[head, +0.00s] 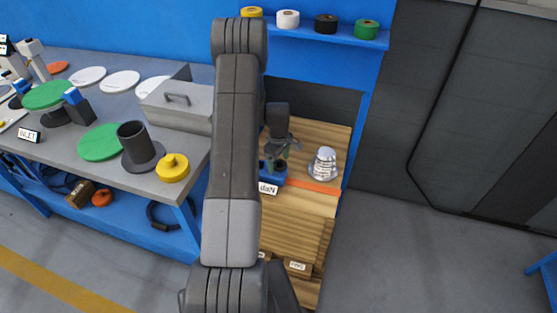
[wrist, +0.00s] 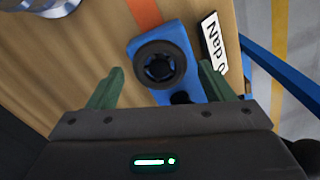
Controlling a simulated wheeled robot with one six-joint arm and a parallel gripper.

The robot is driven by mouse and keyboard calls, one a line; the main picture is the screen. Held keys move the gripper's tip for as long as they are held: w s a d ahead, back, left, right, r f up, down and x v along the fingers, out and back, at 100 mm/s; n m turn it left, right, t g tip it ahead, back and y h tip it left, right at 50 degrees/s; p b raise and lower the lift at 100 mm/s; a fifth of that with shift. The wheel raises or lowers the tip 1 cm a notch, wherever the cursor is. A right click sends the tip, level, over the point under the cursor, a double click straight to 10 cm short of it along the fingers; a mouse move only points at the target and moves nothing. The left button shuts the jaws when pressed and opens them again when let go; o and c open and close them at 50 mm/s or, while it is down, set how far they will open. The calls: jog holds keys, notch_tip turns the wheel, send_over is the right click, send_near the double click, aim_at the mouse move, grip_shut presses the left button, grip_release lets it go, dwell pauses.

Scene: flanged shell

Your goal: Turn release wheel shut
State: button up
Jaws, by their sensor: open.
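The wheel is a black round knob with a dark hollow centre (wrist: 160,64), set on a blue body (wrist: 178,38) on the wooden bench top. In the head view the blue body (head: 279,172) is partly hidden by my arm and gripper. My gripper (wrist: 157,82) is open, with its green fingers on either side of the wheel's near side. The fingers look apart from the wheel; their height above it is unclear. In the head view my gripper (head: 279,148) hangs just over the blue body.
A silver stepped cone (head: 323,164) stands to the right on the wooden bench, beside an orange stripe (head: 312,186). A grey bench (head: 75,135) at left holds a metal box (head: 180,105), green discs and a black flanged tube (head: 139,148). Open floor lies right.

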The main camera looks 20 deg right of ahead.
jog(key=c, duration=1)
